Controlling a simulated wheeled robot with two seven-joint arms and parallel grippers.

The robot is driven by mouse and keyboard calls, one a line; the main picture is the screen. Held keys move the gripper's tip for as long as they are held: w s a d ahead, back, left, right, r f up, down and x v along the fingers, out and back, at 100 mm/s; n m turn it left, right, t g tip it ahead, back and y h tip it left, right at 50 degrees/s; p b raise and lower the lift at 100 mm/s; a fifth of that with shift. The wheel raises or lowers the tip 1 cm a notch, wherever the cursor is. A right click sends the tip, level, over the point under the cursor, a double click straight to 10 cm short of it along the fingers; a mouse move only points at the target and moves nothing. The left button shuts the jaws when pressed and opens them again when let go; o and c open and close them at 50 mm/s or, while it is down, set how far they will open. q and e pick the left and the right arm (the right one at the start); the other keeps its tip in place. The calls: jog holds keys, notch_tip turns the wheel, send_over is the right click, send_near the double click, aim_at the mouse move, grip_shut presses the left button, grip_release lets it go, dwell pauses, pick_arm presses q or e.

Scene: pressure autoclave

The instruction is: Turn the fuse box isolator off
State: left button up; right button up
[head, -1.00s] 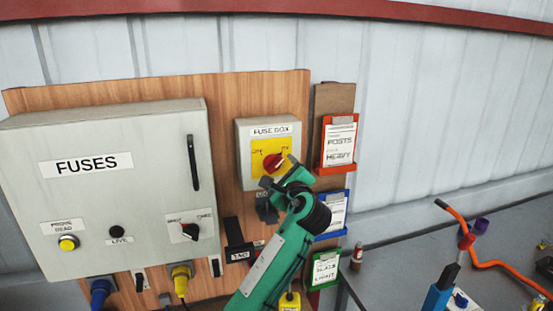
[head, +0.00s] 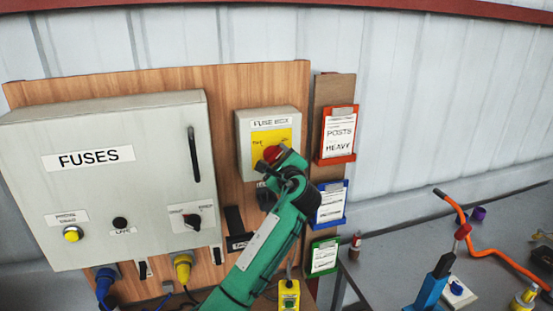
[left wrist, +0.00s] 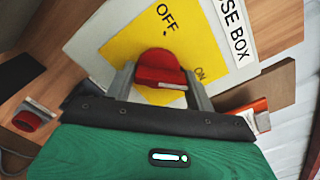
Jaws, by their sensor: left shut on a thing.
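The fuse box (head: 245,156) is a pale grey box with a "FUSE BOX" label on the wooden board. Its isolator is a red rotary knob (head: 271,153) on a yellow plate (head: 284,135). In the left wrist view, the red knob (left wrist: 160,68) sits between the printed words OFF, above it, and ON, to its right. My left gripper (head: 279,159) is at the box front, its fingers on either side of the knob and shut on it, as the left wrist view (left wrist: 160,84) also shows. The gripper partly covers the knob in the head view. My right gripper is not in view.
A large "FUSES" cabinet (head: 110,190) with a black handle stands to the left. Red, blue and green card holders (head: 338,157) hang close to the right of my gripper. A grey bench (head: 400,255) with tools lies at the lower right.

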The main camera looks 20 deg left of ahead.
pick_arm(q)
jog(key=shift+f+n+b, duration=0.1)
jog(key=shift+n+b, duration=0.8)
jog(key=shift+b, duration=0.2)
jog(key=n+b, duration=0.8)
jog(key=n, duration=0.1)
jog(key=shift+s+a+b, duration=0.1)
jog(key=shift+b, duration=0.2)
jog(key=n+b, duration=0.3)
jog(key=n, duration=0.1)
jog(key=shift+b, duration=0.3)
jog(key=shift+r+n+b, duration=0.2)
jog(key=shift+n+b, duration=0.6)
jog(key=shift+n, duration=0.5)
jog(key=shift+a+n, duration=0.1)
jog(key=shift+n, duration=0.2)
jog(key=shift+r, duration=0.1)
